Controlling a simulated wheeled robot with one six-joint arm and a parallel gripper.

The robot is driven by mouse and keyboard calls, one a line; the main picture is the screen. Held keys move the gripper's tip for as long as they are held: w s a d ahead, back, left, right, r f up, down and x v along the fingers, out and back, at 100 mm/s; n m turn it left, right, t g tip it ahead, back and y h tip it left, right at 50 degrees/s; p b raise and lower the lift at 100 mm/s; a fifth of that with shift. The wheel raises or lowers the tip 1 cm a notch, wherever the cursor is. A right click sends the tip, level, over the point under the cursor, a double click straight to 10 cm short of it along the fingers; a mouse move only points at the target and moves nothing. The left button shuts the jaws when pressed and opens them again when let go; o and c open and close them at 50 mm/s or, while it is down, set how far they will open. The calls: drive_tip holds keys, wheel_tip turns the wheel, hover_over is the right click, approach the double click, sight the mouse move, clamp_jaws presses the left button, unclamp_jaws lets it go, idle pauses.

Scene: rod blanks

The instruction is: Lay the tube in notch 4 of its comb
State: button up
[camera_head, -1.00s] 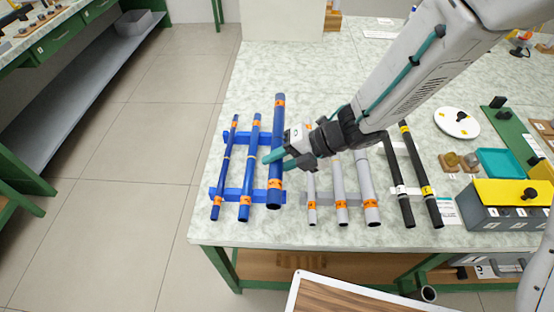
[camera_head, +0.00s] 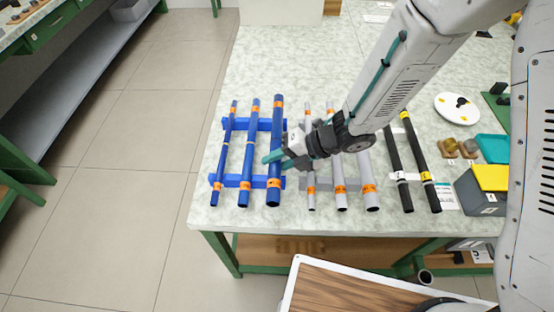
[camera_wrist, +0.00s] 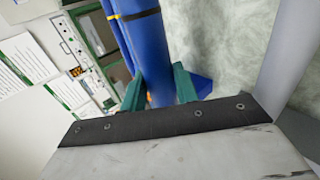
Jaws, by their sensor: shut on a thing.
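The thick blue tube (camera_head: 275,120) has orange bands near both ends. It lies across the right end of the blue comb (camera_head: 259,182), parallel to two thinner blue tubes (camera_head: 251,150) on its left. Its front end is level with theirs, and it looks seated or nearly so; the notch under it is hidden. My gripper (camera_head: 278,160) reaches in from the right and is shut on the tube's middle. In the wrist view the teal fingers (camera_wrist: 160,86) stand on either side of the blue tube (camera_wrist: 151,55).
To the right, grey tubes (camera_head: 365,180) lie on a pale comb close under my arm. Two black tubes (camera_head: 396,165) lie farther right. A yellow-topped grey box (camera_head: 482,195) stands at the right.

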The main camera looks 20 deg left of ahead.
drive_tip(key=shift+f, duration=0.55)
drive_tip(key=o, duration=0.9)
drive_tip(key=shift+c, duration=0.2)
drive_tip(key=v, duration=0.7)
drive_tip(key=shift+d+r, duration=0.2)
drive_tip(key=shift+d, duration=0.15)
